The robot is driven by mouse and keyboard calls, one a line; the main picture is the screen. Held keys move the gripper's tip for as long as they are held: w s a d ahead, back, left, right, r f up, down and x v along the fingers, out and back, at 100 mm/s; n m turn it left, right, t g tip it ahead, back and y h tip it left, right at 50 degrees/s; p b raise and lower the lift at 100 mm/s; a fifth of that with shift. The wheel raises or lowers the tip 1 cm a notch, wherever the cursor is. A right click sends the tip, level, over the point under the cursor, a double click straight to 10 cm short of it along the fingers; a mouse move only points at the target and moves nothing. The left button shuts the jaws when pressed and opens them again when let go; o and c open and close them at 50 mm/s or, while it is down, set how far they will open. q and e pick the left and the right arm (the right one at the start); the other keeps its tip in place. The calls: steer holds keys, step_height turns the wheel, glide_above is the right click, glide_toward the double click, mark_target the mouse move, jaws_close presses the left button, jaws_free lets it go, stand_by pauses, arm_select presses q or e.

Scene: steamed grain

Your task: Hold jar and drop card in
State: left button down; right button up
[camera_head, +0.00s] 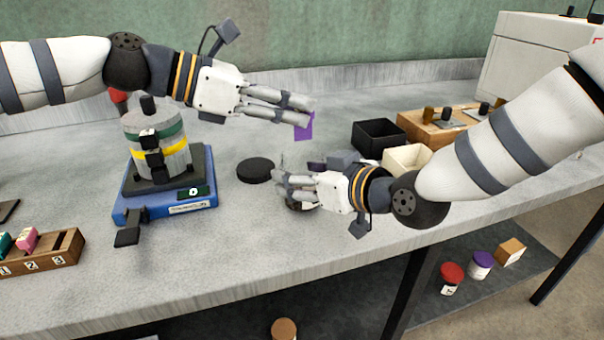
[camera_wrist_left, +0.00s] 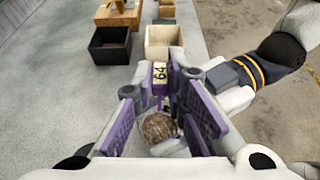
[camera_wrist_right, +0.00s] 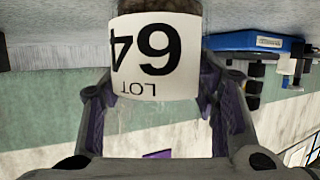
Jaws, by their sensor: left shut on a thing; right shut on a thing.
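My left gripper (camera_head: 309,110) is shut on a purple card (camera_head: 304,127), which hangs from its fingertips. In the left wrist view the card (camera_wrist_left: 160,72) carries a pale label reading 64. My right gripper (camera_head: 283,184) is low over the table, shut on the jar (camera_head: 300,206), which its fingers mostly hide in the head view. The right wrist view shows the jar's white label (camera_wrist_right: 157,58), reading 64 and LOT upside down. The left wrist view looks down on brown grain in the jar (camera_wrist_left: 158,127). The card is above the jar and apart from it.
A black disc (camera_head: 256,170) lies left of the jar. A blue scale (camera_head: 165,200) bears a banded grey cylinder (camera_head: 160,152). Black (camera_head: 378,137) and cream (camera_head: 405,160) open boxes stand behind my right arm. A wooden rack (camera_head: 42,252) is at the left front.

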mark_target(321, 152)
arm_select(q)
step_height(321, 152, down, 6)
steer(key=shift+f, duration=0.25)
stand_by(0.5)
steer(key=c, duration=1.5)
jaws_free()
steer(key=shift+c, duration=0.2)
steer(key=v, duration=1.2)
steer(key=shift+r, duration=0.2)
